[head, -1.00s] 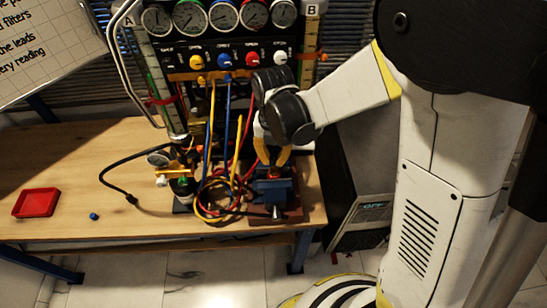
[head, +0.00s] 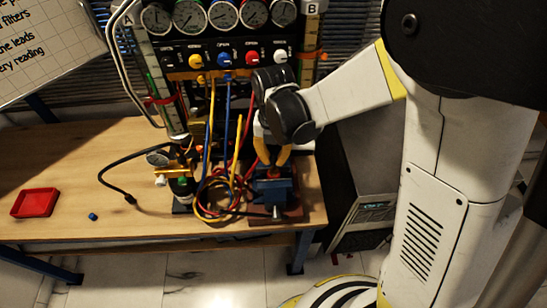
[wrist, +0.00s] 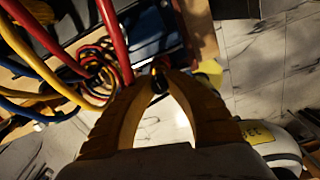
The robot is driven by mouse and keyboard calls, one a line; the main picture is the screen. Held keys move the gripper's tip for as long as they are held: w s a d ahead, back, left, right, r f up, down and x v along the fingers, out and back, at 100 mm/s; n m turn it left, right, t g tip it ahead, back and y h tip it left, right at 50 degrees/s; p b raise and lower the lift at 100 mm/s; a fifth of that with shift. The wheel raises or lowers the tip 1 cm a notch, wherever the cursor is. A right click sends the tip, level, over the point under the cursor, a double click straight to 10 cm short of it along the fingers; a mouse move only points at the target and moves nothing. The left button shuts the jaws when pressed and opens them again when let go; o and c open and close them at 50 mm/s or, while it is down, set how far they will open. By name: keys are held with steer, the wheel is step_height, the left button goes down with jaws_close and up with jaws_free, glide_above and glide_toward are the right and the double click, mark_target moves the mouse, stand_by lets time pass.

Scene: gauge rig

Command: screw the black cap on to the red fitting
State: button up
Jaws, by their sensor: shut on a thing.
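My gripper (head: 272,157) points down over the blue vise at the right end of the bench. In the wrist view its yellow fingers (wrist: 160,80) close together on the black cap (wrist: 158,82), which is small and dark there. The red fitting (head: 273,172) shows as a small red patch just below the fingertips, at the top of the blue vise (head: 272,190). I cannot tell whether the cap touches the fitting or sits straight on it, because the fingers hide that place.
Looped red, yellow and blue hoses (head: 213,195) lie close left of the vise. The gauge panel (head: 225,50) stands behind. A red tray (head: 35,203) and a small blue cap (head: 93,217) lie at the left, where the bench is mostly clear.

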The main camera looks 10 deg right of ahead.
steer(key=shift+f, duration=0.15)
steer(key=shift+f+b, duration=1.1)
steer(key=shift+f, duration=0.1)
stand_by(0.7)
steer(key=m+b, duration=0.1)
steer(key=m, duration=0.4)
stand_by(0.4)
steer(key=shift+m, duration=0.4)
steer(key=m+b, duration=0.1)
steer(key=m, duration=0.3)
steer(key=shift+m, duration=0.3)
